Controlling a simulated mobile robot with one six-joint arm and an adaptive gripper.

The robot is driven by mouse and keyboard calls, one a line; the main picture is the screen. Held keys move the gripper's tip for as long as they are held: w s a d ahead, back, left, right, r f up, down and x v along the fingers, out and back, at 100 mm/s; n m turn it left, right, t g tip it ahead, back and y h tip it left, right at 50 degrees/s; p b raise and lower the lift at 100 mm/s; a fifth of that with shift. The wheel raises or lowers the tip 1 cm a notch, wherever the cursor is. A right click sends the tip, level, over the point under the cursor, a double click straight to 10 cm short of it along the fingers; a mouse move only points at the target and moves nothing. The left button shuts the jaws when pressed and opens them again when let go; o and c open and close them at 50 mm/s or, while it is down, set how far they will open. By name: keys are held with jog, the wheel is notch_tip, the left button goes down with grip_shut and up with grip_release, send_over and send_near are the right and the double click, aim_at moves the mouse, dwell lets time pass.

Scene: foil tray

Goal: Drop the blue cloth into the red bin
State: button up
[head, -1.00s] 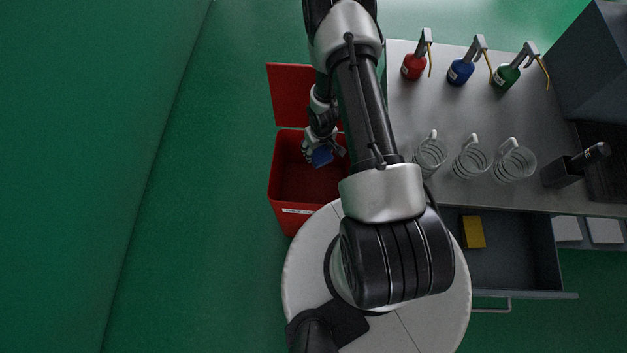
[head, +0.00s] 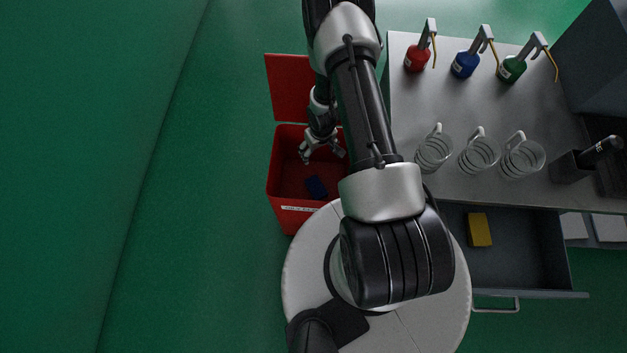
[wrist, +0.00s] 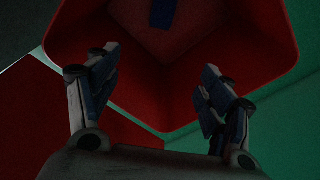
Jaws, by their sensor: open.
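The blue cloth (head: 316,186) lies inside the red bin (head: 287,216), low down, in the head view. It also shows in the wrist view (wrist: 163,12) at the top edge, partly cut off, against the red inside of the bin (wrist: 205,70). My gripper (head: 322,156) is over the bin's opening, apart from the cloth. In the wrist view my gripper (wrist: 155,75) has its fingers spread wide with nothing between them.
The bin's lid (head: 290,88) stands open at the back. To the right, a grey worktop (head: 425,85) holds three pump bottles and three glass jugs. Below it, an open drawer (head: 520,245) holds a yellow block (head: 480,230). Green floor lies clear to the left.

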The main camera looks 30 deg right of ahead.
dwell(0.3)
jog(key=shift+s+r, duration=0.15)
jog(key=shift+r, duration=1.1)
jog(key=shift+s+r, duration=0.2)
jog(key=shift+r, duration=1.05)
jog(key=shift+s+r, duration=0.15)
jog(key=shift+r, duration=1.1)
notch_tip(320, 180, up, 29)
jog(key=a+t+h, duration=0.2)
jog(key=s+a+r, duration=0.3)
jog(key=s+r, duration=0.2)
jog(key=s, duration=0.1)
jog(key=s+a+r+y, duration=0.1)
jog(key=s+a+r, duration=0.3)
jog(key=s+r, duration=0.1)
jog(key=s+a+r+t+y, duration=0.1)
jog(key=s+a+r, duration=0.2)
jog(key=s+r, duration=0.2)
jog(key=shift+s+a+r, duration=0.15)
jog(key=shift+s, duration=0.45)
jog(key=shift+s+a+r, duration=0.1)
jog(key=shift+s, duration=0.45)
